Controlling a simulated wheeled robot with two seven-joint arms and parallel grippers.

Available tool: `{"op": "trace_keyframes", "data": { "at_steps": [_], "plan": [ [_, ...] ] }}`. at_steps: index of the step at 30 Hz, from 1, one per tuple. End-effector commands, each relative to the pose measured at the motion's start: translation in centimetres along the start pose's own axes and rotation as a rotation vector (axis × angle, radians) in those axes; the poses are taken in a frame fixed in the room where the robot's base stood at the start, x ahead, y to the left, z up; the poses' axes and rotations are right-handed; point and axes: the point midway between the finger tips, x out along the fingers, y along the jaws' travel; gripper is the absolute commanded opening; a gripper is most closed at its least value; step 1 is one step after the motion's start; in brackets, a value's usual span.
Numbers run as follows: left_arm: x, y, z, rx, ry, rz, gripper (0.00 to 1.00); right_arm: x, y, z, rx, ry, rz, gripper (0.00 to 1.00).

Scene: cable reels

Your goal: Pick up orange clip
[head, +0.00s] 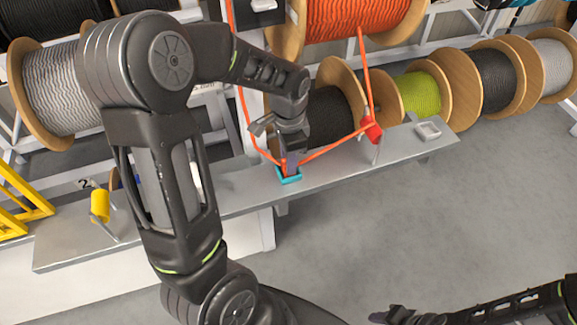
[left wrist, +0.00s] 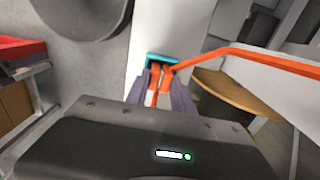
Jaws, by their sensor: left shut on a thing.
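My left gripper (head: 290,160) is at the metal shelf, just above a teal square frame (head: 289,176). In the left wrist view its purple-grey fingers (left wrist: 162,88) are shut on a small orange piece, which I take to be the orange clip (left wrist: 154,76); the fingers partly hide it. An orange cable (head: 335,142) meets the fingertips and runs right to a red holder (head: 371,129). The teal frame (left wrist: 176,57) shows just beyond the fingertips. My right gripper (head: 405,316) is low at the right; its jaws are unclear.
The long grey shelf (head: 240,194) carries a yellow spool (head: 100,206) on the left and a small white square frame (head: 428,130) on the right. Cable reels, including an orange one (head: 350,18) and a green one (head: 418,94), stand behind. The floor in front is clear.

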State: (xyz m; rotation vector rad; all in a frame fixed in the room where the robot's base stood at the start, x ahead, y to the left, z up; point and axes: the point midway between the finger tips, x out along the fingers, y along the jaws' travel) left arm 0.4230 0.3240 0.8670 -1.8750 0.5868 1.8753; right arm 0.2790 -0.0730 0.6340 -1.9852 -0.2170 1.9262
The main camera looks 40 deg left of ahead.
Motion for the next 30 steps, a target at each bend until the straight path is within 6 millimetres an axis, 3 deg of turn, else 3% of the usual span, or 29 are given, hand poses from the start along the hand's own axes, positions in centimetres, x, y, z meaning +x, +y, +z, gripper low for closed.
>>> {"op": "trace_keyframes", "data": {
  "at_steps": [14,30],
  "plan": [
    [-0.7,-0.1,-0.1,0.000,0.003,-0.002,0.00,0.1,0.0,0.0,0.000,0.000,0.000,0.36],
    [-9.5,-0.1,-0.1,0.000,0.002,-0.002,0.00,0.6,0.2,0.0,0.000,0.001,0.000,0.36]
  ]
}}
